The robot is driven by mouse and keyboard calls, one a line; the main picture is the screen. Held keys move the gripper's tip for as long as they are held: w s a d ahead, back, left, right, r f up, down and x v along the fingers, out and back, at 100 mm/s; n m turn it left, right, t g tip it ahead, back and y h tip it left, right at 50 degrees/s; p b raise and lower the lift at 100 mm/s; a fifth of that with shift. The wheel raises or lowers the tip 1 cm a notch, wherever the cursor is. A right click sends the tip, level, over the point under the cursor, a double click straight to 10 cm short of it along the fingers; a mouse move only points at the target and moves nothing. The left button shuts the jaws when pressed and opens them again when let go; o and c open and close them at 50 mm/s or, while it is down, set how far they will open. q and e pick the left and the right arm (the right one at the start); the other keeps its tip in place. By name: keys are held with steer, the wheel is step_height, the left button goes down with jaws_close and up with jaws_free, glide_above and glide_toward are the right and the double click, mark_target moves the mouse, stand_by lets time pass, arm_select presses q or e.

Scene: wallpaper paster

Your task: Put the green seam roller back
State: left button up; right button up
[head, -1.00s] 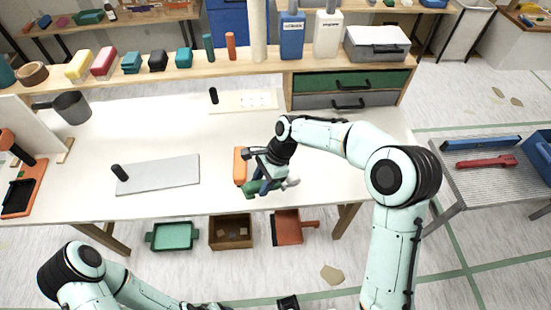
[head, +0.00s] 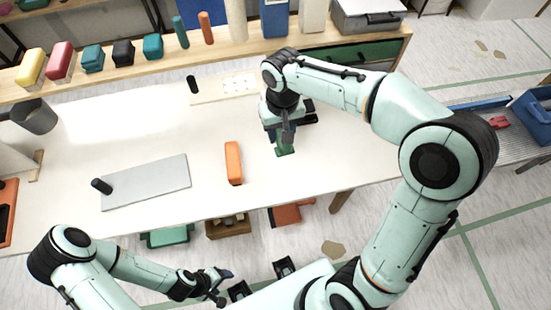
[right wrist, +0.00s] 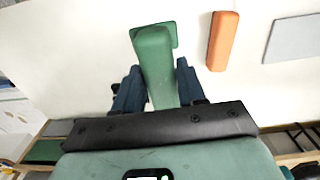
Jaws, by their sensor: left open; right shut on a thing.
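The green seam roller (head: 284,149) is in my right gripper (head: 281,136) above the white table, right of an orange block (head: 233,163). In the right wrist view, the green roller (right wrist: 155,62) runs between the two dark blue fingers of the right gripper (right wrist: 158,75). Its far end shows a wider green part; its near end is hidden by my gripper. The orange block also shows there (right wrist: 222,40), apart from the roller. My left gripper (head: 222,286) is open and empty, low in front of the table.
A grey plate (head: 146,183) with a black handle lies on the table's left. A pale board (head: 236,86) lies at the back, before a wooden shelf (head: 180,58) with coloured blocks and upright green and orange rods. The table between plate and orange block is clear.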

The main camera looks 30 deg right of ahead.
step_height(320, 180, down, 20)
steer(key=shift+w+r+b, duration=0.1)
steer(key=shift+r+b, duration=0.15)
steer(key=shift+b, duration=0.75)
arm_select(q)
steer(key=shift+s+f, duration=0.3)
steer(key=shift+f, duration=0.3)
steer(key=shift+s+f, duration=0.25)
steer(key=shift+f, duration=0.35)
steer(key=shift+f, duration=0.1)
arm_select(e)
steer(key=shift+f, duration=0.1)
steer(key=shift+f+b, duration=0.25)
steer(key=shift+b, duration=0.05)
arm_select(q)
steer(key=shift+s+f, duration=0.15)
steer(key=shift+f, duration=0.05)
arm_select(e)
steer(key=o, duration=1.2)
arm_select(q)
steer(key=shift+r, duration=0.1)
arm_select(e)
steer(key=shift+r, duration=0.1)
